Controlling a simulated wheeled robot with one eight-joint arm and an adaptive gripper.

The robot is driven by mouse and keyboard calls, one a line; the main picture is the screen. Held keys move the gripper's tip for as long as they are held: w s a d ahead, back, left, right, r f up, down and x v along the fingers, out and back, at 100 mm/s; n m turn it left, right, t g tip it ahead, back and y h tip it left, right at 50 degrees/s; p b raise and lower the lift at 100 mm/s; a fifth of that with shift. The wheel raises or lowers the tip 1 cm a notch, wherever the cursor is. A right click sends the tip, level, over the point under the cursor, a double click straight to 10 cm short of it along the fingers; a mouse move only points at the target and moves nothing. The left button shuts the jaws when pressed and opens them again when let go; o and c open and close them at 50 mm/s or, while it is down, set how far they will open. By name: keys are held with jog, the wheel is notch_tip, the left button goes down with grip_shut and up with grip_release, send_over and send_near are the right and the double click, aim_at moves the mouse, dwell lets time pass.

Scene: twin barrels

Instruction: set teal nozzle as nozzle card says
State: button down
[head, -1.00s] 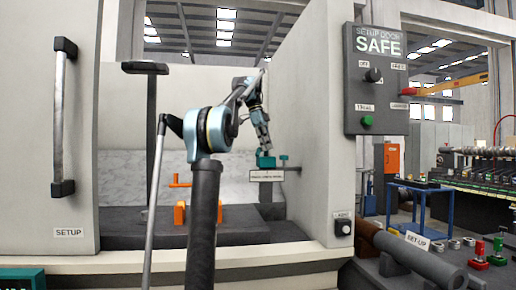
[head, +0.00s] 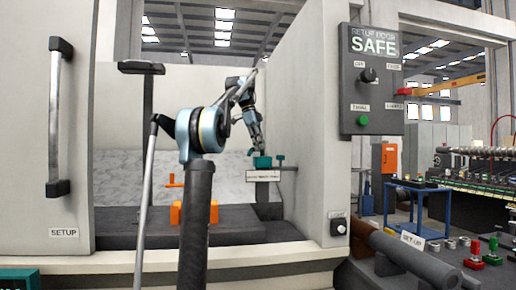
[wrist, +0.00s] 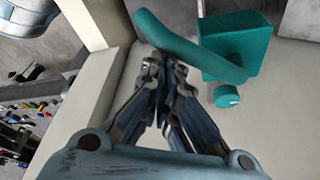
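The teal nozzle (head: 262,162) sits at the back right inside the machine bay, above a small white card (head: 264,175) whose writing is too small to read. In the wrist view the teal nozzle (wrist: 238,48) shows as a square block with a curved pipe crossing over to the left. A small round teal knob (wrist: 226,96) is beside it. My gripper (wrist: 164,72) has its fingers drawn together, with the tips right at the lower edge of the pipe. I cannot tell whether they touch it. In the head view my gripper (head: 259,151) is just above the nozzle.
A grey panel reading SAFE (head: 373,80) with a black dial and green button is on the right pillar. An orange fixture (head: 176,212) stands on the dark bay bed. The SETUP door (head: 80,130) is at left. A blue table (head: 418,205) stands outside at right.

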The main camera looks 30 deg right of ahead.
notch_tip(320, 180, up, 9)
jog(key=shift+s+d+f, duration=0.15)
jog(key=shift+s+d, duration=0.05)
jog(key=shift+s, duration=0.1)
dwell(0.8)
